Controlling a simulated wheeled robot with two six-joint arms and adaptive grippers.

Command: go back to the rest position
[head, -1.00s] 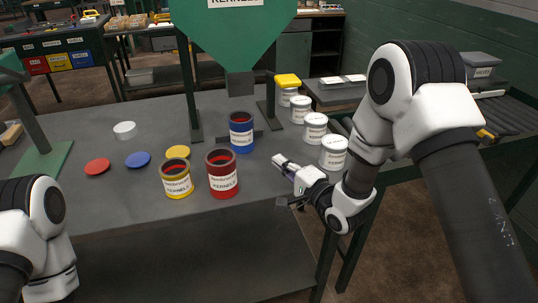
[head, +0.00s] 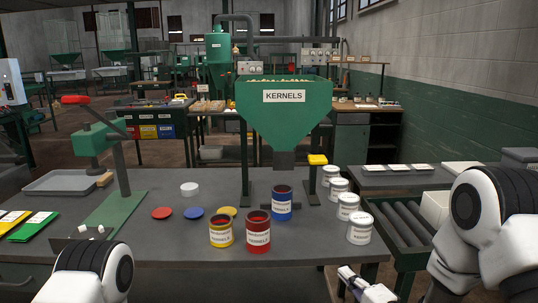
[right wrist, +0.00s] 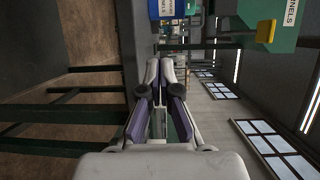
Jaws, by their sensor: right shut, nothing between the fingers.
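My right gripper (head: 347,275) shows at the bottom of the head view, at the table's front right edge, apart from the cans. The right wrist view shows its two fingers (right wrist: 160,75) together with nothing between them. My left arm shows only as a white and black link at the lower left of the head view; its gripper is out of the picture. The green kernels hopper (head: 284,110) stands over the table. Below it are a blue can (head: 282,205), a red can (head: 257,235) and a yellow can (head: 221,233).
The grey table (head: 310,238) has a red lid (head: 162,213), a blue lid (head: 193,212) and a yellow lid (head: 228,211). Several white cans (head: 360,229) line its right side, beside a roller conveyor (head: 400,225). A green press (head: 110,150) stands at the left.

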